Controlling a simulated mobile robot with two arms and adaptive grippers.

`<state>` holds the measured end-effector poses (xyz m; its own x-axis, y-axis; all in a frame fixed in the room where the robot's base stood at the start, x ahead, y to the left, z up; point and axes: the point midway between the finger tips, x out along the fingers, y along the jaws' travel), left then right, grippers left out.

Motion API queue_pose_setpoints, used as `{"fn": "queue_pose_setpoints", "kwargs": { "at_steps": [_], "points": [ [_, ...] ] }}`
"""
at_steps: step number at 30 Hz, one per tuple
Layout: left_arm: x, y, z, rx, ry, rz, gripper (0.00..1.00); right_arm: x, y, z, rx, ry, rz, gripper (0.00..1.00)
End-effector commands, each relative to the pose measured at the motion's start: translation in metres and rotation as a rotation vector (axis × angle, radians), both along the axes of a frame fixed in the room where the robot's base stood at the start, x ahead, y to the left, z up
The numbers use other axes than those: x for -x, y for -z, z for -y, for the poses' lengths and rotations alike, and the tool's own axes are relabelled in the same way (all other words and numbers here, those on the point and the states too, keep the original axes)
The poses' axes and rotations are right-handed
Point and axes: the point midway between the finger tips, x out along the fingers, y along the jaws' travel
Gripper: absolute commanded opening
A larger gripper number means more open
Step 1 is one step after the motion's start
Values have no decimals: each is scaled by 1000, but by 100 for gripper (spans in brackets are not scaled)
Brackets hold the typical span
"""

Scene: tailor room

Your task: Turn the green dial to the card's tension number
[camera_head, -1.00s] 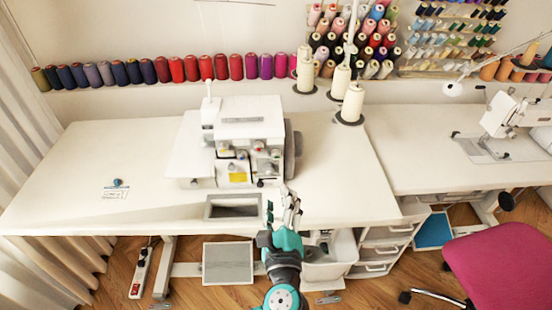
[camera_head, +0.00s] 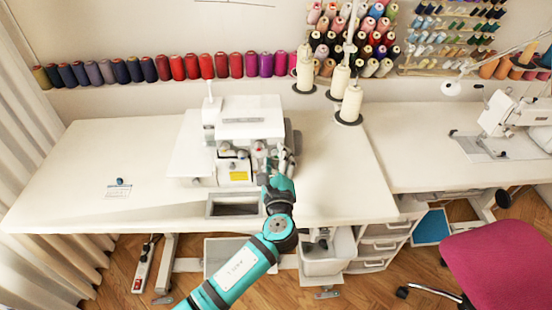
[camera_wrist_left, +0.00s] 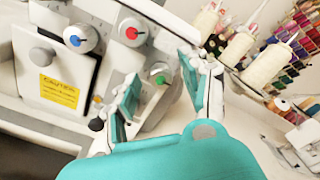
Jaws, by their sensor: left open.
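The white sewing machine (camera_head: 250,130) stands on the table, with its dials on the front. In the left wrist view the green dial (camera_wrist_left: 159,76) shows between the fingers of my open left gripper (camera_wrist_left: 162,90); I cannot tell whether they touch it. A red dial (camera_wrist_left: 131,32) and a blue dial (camera_wrist_left: 76,39) sit to its left. In the head view my left gripper (camera_head: 278,168) is at the machine's front right and hides the green dial. A small card (camera_head: 118,191) lies at the table's left; its number is too small to read. My right gripper is not in view.
A yellow caution label (camera_wrist_left: 58,91) is on the machine's front. A grey-framed recess (camera_head: 233,205) is in the table before the machine. Thread cones (camera_head: 348,103) stand behind right.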

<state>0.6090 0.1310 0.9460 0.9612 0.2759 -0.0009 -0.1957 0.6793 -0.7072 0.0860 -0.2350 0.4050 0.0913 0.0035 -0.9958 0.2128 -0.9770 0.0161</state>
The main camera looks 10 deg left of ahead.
Motion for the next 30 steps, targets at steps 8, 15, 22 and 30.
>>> {"fn": "queue_pose_setpoints", "kwargs": {
  "at_steps": [8,15,22,30],
  "points": [
    [0,0,0,-1,0,0,23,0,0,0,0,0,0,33],
    [0,0,0,-1,0,0,0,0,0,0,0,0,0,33],
    [1,1,0,23,0,7,0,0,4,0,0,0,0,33],
    [1,4,0,160,-2,47,0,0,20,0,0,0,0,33]
  ]
}}
